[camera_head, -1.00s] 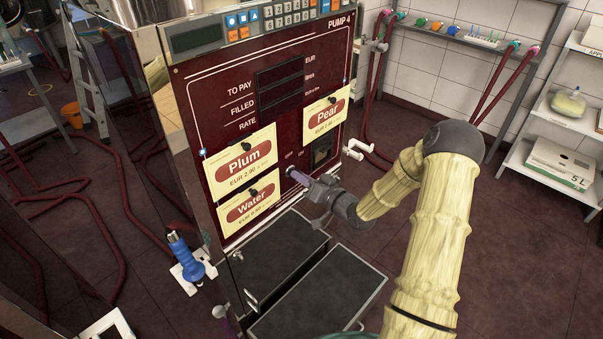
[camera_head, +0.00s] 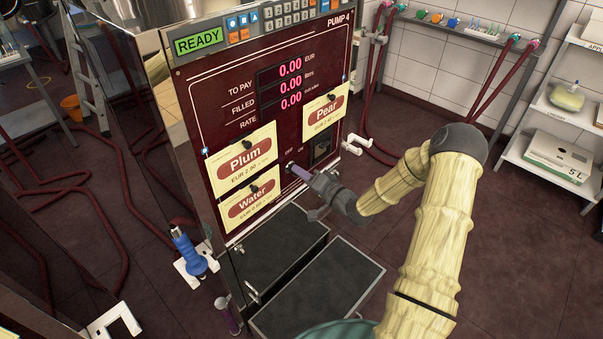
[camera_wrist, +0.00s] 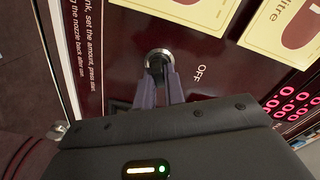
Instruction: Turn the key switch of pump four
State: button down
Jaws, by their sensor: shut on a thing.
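Pump four (camera_head: 290,140) is a dark red panel marked "PUMP 4". Its green display (camera_head: 199,41) reads READY, and its red digits (camera_head: 290,83) all read 0.00. The key switch (camera_wrist: 157,58) is a round metal-rimmed lock low on the panel, with the word OFF printed beside it in the wrist view. My gripper (camera_head: 294,170) reaches the panel at the switch, and its two purple-grey fingers are shut on the key there. The fingers hide most of the key, so its exact angle cannot be told.
Plum (camera_head: 243,157), Water (camera_head: 248,200) and Pear (camera_head: 325,113) cards hang on the panel around the switch. A white hook (camera_head: 355,143) juts from the panel's right edge. A blue nozzle (camera_head: 188,252) stands at the lower left. Open floor lies to the right.

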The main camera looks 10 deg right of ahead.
jog(key=c, duration=1.5)
grip_release()
jog(key=b+v, duration=0.1)
jog(key=v, duration=1.6)
jog(key=shift+s+d+b, duration=0.2)
jog(key=shift+b, duration=0.2)
